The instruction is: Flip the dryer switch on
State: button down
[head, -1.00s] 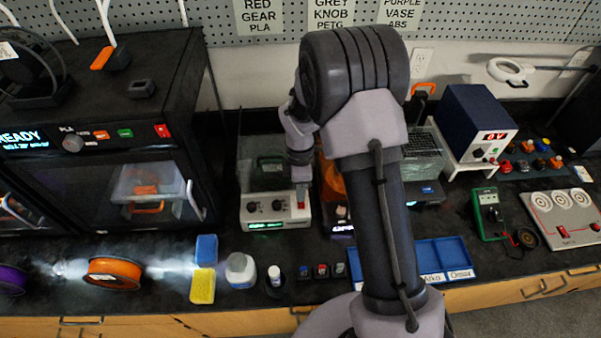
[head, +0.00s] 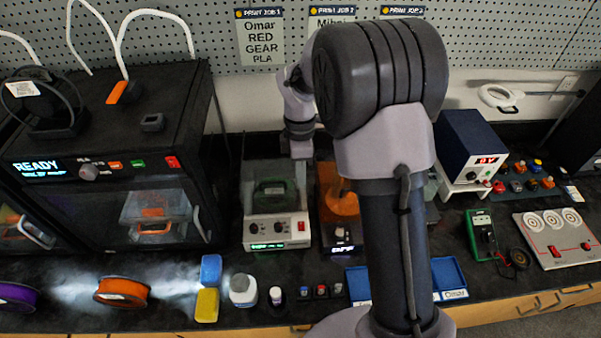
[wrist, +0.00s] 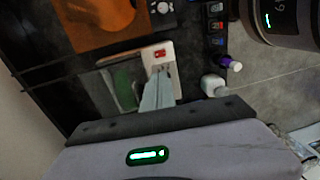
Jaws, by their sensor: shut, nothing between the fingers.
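A white-fronted dryer box (head: 256,232) stands on the dark bench, with a green spool (head: 270,193) behind its clear cover. Its front has two dark knobs, a lit green display and a red switch (head: 301,227) at the right end. The switch also shows in the wrist view (wrist: 160,53); its position is too small to tell. Beside it stands a darker box with an orange spool (head: 341,203) and a small lit display that seems to read OFF. My gripper (head: 301,150) is shut and empty, above and behind the white front, apart from the switch. In the wrist view its fingers (wrist: 158,88) overlap the white front.
A large black printer (head: 110,120) stands left. A white bottle (head: 243,290), a sponge (head: 207,304) and small items line the front edge. Blue trays (head: 449,275) and a power supply (head: 470,150) are to the right. Bench space before the dryer is partly free.

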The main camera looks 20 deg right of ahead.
aim_at(302, 228)
jog(key=f+b, duration=0.1)
jog(key=b, duration=0.2)
jog(key=s+f+b, duration=0.1)
jog(key=b, duration=0.1)
jog(key=f+b, duration=0.1)
jog(key=b, duration=0.2)
jog(key=shift+s+a+f+b, duration=0.1)
jog(key=shift+s+a+b, duration=0.05)
jog(key=shift+s+b, duration=0.2)
jog(key=shift+f, duration=0.1)
jog(key=f+b, duration=0.2)
jog(key=f, duration=0.2)
jog(key=s+f+b, duration=0.1)
jog(key=f+b, duration=0.2)
jog(key=f, duration=0.2)
jog(key=f+b, duration=0.2)
jog(key=f, duration=0.2)
jog(key=shift+s+a+f+b, duration=0.15)
jog(key=shift+s+f+b, duration=0.15)
jog(key=shift+f+b, duration=0.1)
